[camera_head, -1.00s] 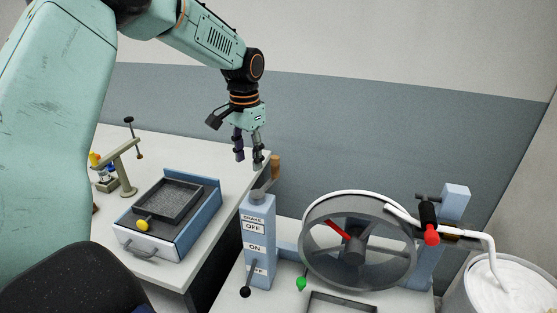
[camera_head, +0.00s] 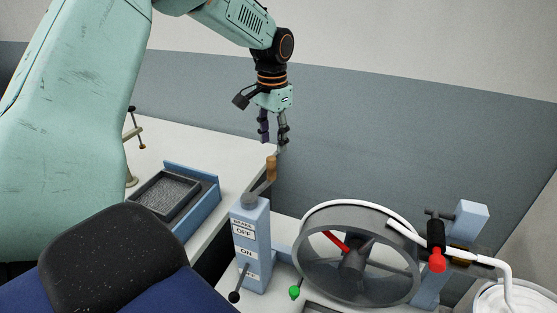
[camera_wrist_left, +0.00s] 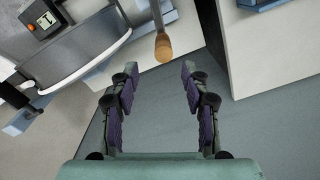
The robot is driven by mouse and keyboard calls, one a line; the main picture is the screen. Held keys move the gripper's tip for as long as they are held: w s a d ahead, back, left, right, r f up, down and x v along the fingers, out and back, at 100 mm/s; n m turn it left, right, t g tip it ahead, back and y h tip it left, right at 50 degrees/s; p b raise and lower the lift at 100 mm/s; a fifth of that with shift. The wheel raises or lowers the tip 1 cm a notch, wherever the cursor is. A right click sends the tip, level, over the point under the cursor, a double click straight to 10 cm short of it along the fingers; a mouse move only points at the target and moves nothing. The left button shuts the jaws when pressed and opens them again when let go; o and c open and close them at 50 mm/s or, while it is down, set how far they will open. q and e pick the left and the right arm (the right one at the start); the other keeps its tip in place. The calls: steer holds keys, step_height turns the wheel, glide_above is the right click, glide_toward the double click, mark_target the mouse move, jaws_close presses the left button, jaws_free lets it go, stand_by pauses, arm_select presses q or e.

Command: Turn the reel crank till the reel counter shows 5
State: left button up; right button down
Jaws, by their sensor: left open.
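The reel (camera_head: 313,265) is a grey wheel with a white rim and a red spoke, beside a blue post (camera_head: 262,240). The crank arm (camera_head: 262,188) sits on top of this post and ends in an upright wooden handle (camera_head: 271,169). The handle also shows in the left wrist view (camera_wrist_left: 163,47), just beyond and between the fingertips. My left gripper (camera_head: 273,141) points down, open and empty, just above the handle. My right gripper is out of view.
The post has BRAKE, OFF and ON labels and a black-knobbed lever (camera_head: 235,296). A green knob (camera_head: 294,292) is beside the reel. A red-tipped black part (camera_head: 436,259) and white tube (camera_head: 505,275) are right. A blue tray box (camera_head: 205,205) stands on the left table.

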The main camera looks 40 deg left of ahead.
mark_target(272, 158)
arm_select(q)
steer(key=shift+s+a+f, duration=0.1)
steer(key=shift+f, duration=0.2)
steer(key=f+p, duration=0.1)
steer(key=f, duration=0.5)
steer(key=shift+a+f, duration=0.2)
steer(key=shift+d+f, duration=0.2)
steer(key=shift+f, duration=0.15)
steer(key=shift+a+f, duration=0.2)
steer(key=shift+a, duration=0.05)
steer(key=shift+f, duration=0.1)
steer(key=shift+c, duration=1.2)
steer(key=shift+d, duration=0.2)
steer(key=c, duration=0.5)
steer(key=shift+a, duration=0.15)
jaws_close()
